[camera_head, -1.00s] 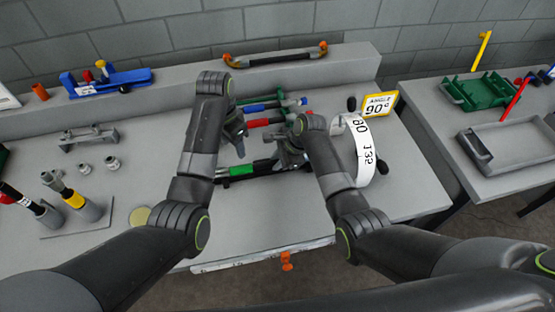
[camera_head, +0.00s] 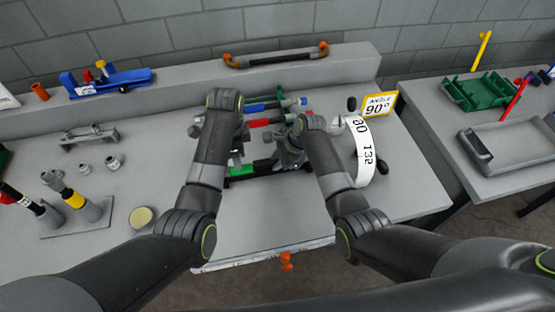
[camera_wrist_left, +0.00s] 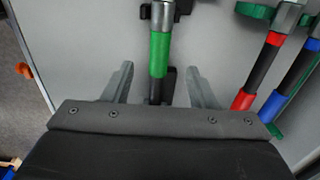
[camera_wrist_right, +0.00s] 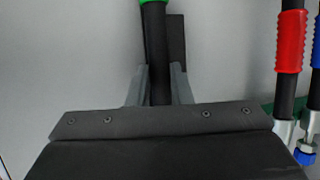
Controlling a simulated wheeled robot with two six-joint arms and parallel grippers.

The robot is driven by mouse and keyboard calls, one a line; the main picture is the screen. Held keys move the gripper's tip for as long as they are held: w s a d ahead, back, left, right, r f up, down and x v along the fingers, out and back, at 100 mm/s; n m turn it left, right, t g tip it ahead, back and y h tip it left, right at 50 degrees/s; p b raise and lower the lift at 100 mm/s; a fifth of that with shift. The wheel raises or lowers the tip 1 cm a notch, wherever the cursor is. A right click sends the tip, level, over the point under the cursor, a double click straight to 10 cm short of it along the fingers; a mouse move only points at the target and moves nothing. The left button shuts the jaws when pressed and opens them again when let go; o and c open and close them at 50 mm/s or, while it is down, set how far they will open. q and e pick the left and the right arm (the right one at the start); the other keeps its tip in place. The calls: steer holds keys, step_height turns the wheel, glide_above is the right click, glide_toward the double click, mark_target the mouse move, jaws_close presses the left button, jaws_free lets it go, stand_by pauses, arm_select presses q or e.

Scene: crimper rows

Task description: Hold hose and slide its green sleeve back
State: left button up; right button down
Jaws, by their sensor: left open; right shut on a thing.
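The black hose with a green sleeve (camera_head: 240,170) lies in a holder near the front middle of the table. My right gripper (camera_wrist_right: 160,85) is shut on the bare black hose (camera_wrist_right: 153,52); the green sleeve shows at the top edge of the right wrist view. My left gripper (camera_wrist_left: 160,85) is open, with one finger on each side of the hose. In the left wrist view the green sleeve (camera_wrist_left: 159,55) sits just ahead of its fingertips, below a metal fitting (camera_wrist_left: 162,14). In the head view my arms hide parts of the hose.
A hose with a red sleeve (camera_wrist_left: 272,48) and one with a blue sleeve (camera_wrist_left: 308,58) lie beside it. A white dial (camera_head: 363,150) and a yellow 90° sign (camera_head: 379,104) stand at the right. The table's front right is clear.

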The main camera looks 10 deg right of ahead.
mark_target(243, 167)
arm_select(q)
steer(key=shift+w+f, duration=0.1)
steer(key=shift+f, duration=3.45)
steer(key=c, duration=1)
steer(key=shift+d, duration=0.6)
steer(key=shift+w+d+r, duration=0.1)
steer(key=shift+w+d, duration=0.05)
steer(key=shift+d, duration=0.6)
steer(key=shift+w+d, duration=0.1)
steer(key=shift+d, duration=0.95)
